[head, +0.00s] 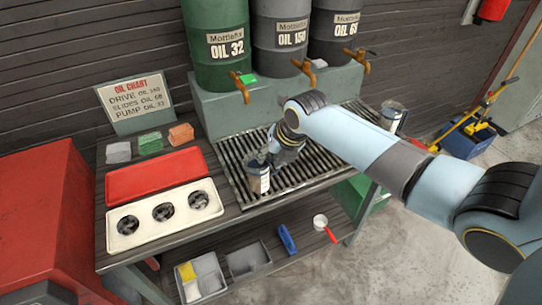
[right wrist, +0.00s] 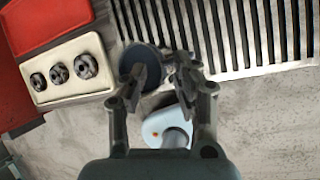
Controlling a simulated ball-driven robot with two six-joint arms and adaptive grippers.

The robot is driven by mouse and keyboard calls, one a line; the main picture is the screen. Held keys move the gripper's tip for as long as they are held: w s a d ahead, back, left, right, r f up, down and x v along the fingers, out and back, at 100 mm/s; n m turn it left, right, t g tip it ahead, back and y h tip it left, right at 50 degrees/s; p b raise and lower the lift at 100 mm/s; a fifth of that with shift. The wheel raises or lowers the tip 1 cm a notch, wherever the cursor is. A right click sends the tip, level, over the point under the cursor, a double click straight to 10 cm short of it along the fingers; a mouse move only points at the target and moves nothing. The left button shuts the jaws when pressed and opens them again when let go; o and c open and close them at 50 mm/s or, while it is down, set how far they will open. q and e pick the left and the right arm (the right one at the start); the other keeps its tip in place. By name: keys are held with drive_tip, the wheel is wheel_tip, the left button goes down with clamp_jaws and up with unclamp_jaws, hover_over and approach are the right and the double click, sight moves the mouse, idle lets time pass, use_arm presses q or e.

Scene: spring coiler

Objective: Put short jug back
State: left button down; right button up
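A small jug (head: 259,179) with a pale label and dark upper part stands upright at the front left edge of the bench's slatted grate. A second jug (head: 391,115) stands at the grate's right end. I cannot tell from size alone which is the short one. My right gripper (head: 279,156) is low, close behind and right of the first jug. In the right wrist view my fingers (right wrist: 166,75) are apart, and the jug's dark round top (right wrist: 143,60) lies partly under the left finger. I see nothing clearly held between them. My left gripper is out of view.
The slatted grate (head: 229,152) lies below the taps of three oil drums (head: 280,38). Left of it are a red tray (head: 155,174) and a cream tray (head: 122,226) with three dark parts. An oil chart (head: 136,98) stands behind. A lower shelf holds bins (head: 247,258) and a red-handled cup (head: 320,221).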

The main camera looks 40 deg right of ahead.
drive_tip(key=v, duration=1.2)
drive_tip(key=s+d+f+m+g, duration=0.1)
drive_tip(key=s+f+m, duration=0.3)
drive_tip(key=f+m, duration=0.3)
drive_tip(key=s+d+f+m+h, duration=0.1)
drive_tip(key=s+f+m, duration=0.35)
drive_tip(key=f, duration=0.55)
drive_tip(key=s+d+f+m+g, duration=0.1)
drive_tip(key=s+f+m, duration=0.4)
drive_tip(key=f, duration=0.3)
drive_tip(key=s+a+f+m, duration=0.1)
drive_tip(key=s+f+m, duration=0.3)
drive_tip(key=s, duration=0.4)
drive_tip(key=s+a+f+m+g, duration=0.1)
drive_tip(key=s+a+f+m, duration=0.1)
drive_tip(key=s+f+m, duration=0.3)
drive_tip(key=s+a+f+m+g, duration=0.1)
drive_tip(key=s+f+m, duration=0.3)
drive_tip(key=s, duration=0.8)
drive_tip(key=shift+a+f, duration=0.2)
drive_tip(key=shift+a, duration=0.55)
drive_tip(key=shift+s+f, duration=0.1)
